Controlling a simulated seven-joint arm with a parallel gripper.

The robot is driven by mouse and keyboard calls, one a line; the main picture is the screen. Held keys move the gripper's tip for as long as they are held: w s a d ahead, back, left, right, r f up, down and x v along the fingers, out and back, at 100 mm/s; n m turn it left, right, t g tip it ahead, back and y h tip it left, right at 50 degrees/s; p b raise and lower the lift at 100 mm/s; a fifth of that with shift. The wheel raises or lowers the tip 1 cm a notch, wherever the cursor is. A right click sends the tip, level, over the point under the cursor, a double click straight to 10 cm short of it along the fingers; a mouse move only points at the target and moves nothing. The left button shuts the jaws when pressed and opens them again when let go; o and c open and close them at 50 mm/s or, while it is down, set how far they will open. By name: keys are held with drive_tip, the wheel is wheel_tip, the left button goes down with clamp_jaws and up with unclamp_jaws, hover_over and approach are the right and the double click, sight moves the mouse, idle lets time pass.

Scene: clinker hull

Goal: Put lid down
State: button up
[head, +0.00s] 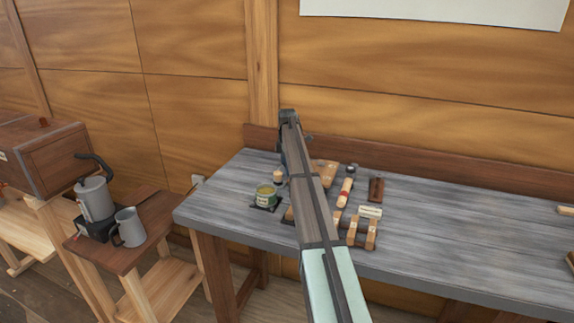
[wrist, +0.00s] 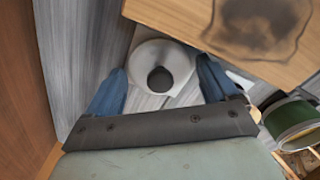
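A pale round lid (wrist: 160,52) with a dark round knob shows in the wrist view, beside the edge of a wooden board. My gripper (wrist: 162,66) has its two blue fingers spread, one on each side of the lid. The fingers are much wider apart than the knob and are not closed on it. Whether a fingertip touches the rim, I cannot tell.
The dark-stained wooden board (wrist: 255,30) lies close to the right finger. Wooden pieces (head: 362,231) and a red-banded cylinder (head: 345,192) crowd the grey table (head: 460,240). Its right part is mostly clear. A side stand at left holds a kettle (head: 95,198) and mug (head: 129,227).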

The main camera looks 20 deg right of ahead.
wheel_tip(320, 180, up, 12)
drive_tip(key=shift+r, duration=0.15)
idle(0.6)
idle(0.4)
